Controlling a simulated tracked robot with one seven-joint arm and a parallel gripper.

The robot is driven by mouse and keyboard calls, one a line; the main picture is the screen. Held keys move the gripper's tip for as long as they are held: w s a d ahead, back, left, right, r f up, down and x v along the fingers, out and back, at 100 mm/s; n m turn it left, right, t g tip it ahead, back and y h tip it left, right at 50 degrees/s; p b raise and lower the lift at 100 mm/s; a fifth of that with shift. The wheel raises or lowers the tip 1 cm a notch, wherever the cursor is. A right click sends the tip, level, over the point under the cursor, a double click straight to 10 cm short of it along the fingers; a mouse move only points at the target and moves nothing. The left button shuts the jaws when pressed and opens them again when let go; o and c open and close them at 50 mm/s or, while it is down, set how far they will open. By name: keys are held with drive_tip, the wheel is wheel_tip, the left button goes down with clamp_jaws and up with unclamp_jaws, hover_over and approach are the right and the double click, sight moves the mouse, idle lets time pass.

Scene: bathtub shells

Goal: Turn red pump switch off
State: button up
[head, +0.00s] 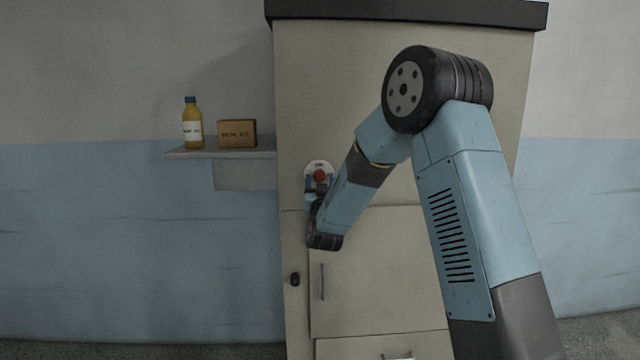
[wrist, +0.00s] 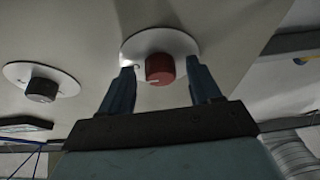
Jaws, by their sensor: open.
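The red pump switch (head: 320,175) is a round red knob on a pale plate on the front of the beige cabinet. In the wrist view the red knob (wrist: 160,69) sits on its white oval plate, with a pale mark low on its face. My gripper (wrist: 164,82) is open, one finger to the left and one to the right of the knob. I cannot tell whether either finger touches it. In the head view my gripper (head: 317,188) is at the switch, partly hidden by my wrist.
A black knob (wrist: 42,88) on its own white plate is left of the red one in the wrist view. The beige cabinet (head: 400,250) has doors with handles. A shelf (head: 190,154) at left holds a yellow bottle (head: 192,125) and a brown box (head: 237,133).

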drive_tip(key=shift+c, duration=0.4)
drive_tip(key=c, duration=1)
drive_tip(key=shift+o, duration=0.2)
drive_tip(key=shift+n+y, duration=0.4)
drive_tip(key=shift+n, duration=0.2)
drive_tip(key=n+y, duration=0.1)
drive_tip(key=n, duration=0.1)
drive_tip(key=n+y, duration=0.1)
drive_tip(key=n, duration=0.2)
drive_tip(key=shift+d+r+y, duration=0.1)
drive_tip(key=shift+d+y, duration=0.1)
drive_tip(key=shift+y, duration=0.1)
drive_tip(key=n+g+y, duration=0.1)
drive_tip(key=n, duration=0.1)
drive_tip(key=n+y, duration=0.1)
drive_tip(key=n, duration=0.2)
drive_tip(key=n+g+y, duration=0.1)
drive_tip(key=n, duration=0.1)
drive_tip(key=shift+d+r+n+g, duration=0.2)
drive_tip(key=shift+n+g, duration=0.1)
drive_tip(key=shift+n, duration=0.1)
drive_tip(key=n+g, duration=0.1)
drive_tip(key=n, duration=0.4)
drive_tip(key=shift+r+g+y, duration=0.1)
drive_tip(key=shift+g+y, duration=0.3)
drive_tip(key=shift+r+n+g, duration=0.1)
drive_tip(key=shift+n+g, duration=0.6)
drive_tip(key=shift+n, duration=0.9)
drive_tip(key=shift+s+n, duration=0.1)
drive_tip(key=shift+n, duration=0.2)
